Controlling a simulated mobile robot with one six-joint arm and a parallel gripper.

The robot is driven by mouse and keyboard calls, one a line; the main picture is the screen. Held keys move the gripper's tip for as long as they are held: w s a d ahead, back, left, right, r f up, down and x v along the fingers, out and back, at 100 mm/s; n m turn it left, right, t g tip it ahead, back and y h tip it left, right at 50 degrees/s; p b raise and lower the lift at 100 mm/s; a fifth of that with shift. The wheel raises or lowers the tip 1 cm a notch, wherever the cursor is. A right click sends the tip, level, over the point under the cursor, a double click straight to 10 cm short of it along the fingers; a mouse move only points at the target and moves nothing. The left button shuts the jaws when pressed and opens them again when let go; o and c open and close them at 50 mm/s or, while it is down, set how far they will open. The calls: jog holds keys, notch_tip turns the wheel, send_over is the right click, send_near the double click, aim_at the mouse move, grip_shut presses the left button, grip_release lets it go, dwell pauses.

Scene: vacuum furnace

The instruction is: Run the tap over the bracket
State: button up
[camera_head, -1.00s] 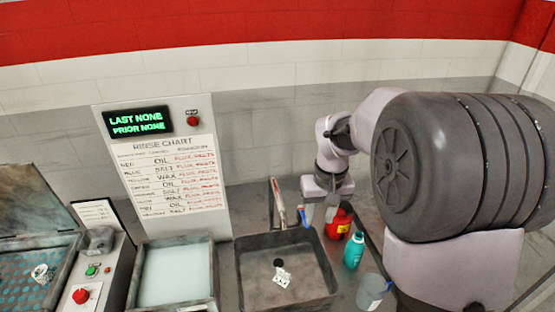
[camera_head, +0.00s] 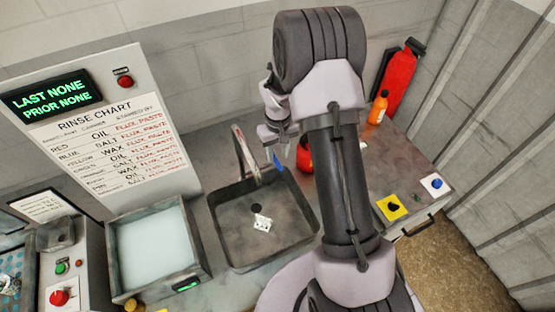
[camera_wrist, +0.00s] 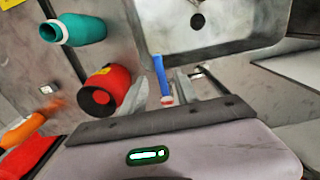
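The white bracket (camera_head: 262,223) lies on the floor of the grey sink (camera_head: 292,212), beside the dark drain. A sliver of it shows at the top of the wrist view (camera_wrist: 196,3). The tap (camera_head: 246,158) stands at the sink's back edge. Its blue lever (camera_head: 278,163) is to the right of the spout. No water is visible. My gripper (camera_head: 282,143) is just above and behind the lever. In the wrist view, my gripper (camera_wrist: 173,86) has its fingers apart, with the blue lever (camera_wrist: 161,76) showing between them. I cannot tell whether they touch it.
A red container (camera_wrist: 101,91) and a teal bottle (camera_wrist: 80,29) stand close to my gripper. An orange bottle (camera_head: 378,107) and a fire extinguisher (camera_head: 399,79) are farther right. A liquid-filled tank (camera_head: 158,245) is left of the sink. A rinse chart (camera_head: 115,138) stands behind.

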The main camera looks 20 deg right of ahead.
aim_at(278, 163)
jog(key=shift+f, duration=1.85)
grip_shut()
